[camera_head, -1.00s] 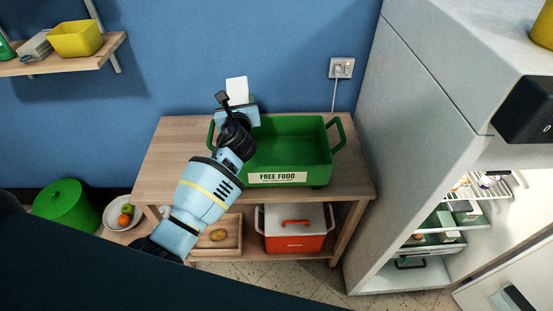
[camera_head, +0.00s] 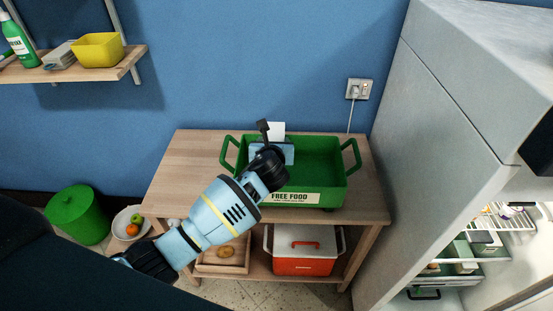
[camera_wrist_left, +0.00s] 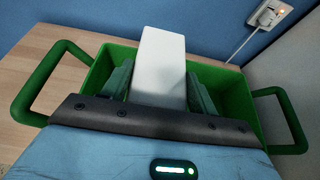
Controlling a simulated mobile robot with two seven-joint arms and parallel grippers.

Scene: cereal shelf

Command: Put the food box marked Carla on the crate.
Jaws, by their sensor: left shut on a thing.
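The green crate (camera_head: 320,190) marked FREE FOOD stands on the wooden table. My left gripper (camera_head: 277,146) is over the crate's left part. It is shut on a white box (camera_head: 277,129), whose top shows behind the gripper. In the left wrist view the white box (camera_wrist_left: 161,65) stands up between the two fingers of the gripper (camera_wrist_left: 160,85), with the green crate (camera_wrist_left: 238,100) around and below them. No name shows on the box's visible face. Its lower end is hidden, so I cannot tell if it touches the crate floor. My right gripper is not in view.
The wooden table (camera_head: 185,170) has bare room left of the crate. An orange and white cooler (camera_head: 303,250) and a wooden tray (camera_head: 238,255) sit on its lower shelf. An open fridge (camera_head: 440,130) stands at right. A wall shelf (camera_head: 130,62) hangs at upper left.

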